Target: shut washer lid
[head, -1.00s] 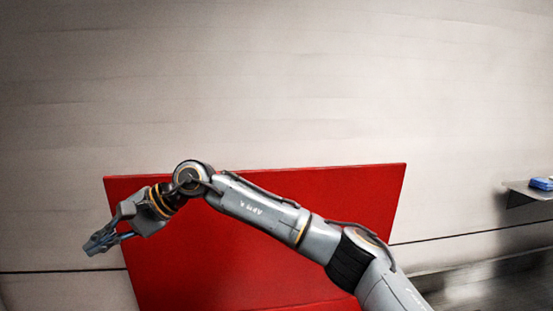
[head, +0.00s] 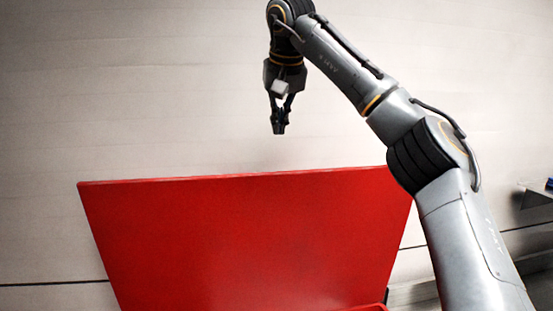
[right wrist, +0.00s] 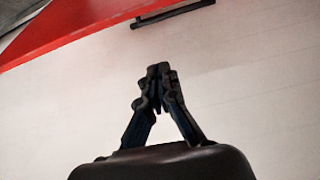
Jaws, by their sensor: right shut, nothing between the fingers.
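The red washer lid (head: 240,240) stands raised in the lower middle of the head view, its top edge nearly level. Its lower part runs out of the picture. A red surface, likely the lid, also shows at the upper left of the right wrist view (right wrist: 75,25). My right gripper (head: 279,128) points down above the lid's top edge, apart from it. Its fingertips meet with nothing between them, as the right wrist view shows (right wrist: 158,75). My left gripper is not in view.
A pale wall (head: 150,90) stands behind the lid. A small shelf (head: 537,198) with a blue item (head: 549,184) is at the right edge. A dark bar (right wrist: 172,14) shows near the red panel in the right wrist view. The space around my right gripper is clear.

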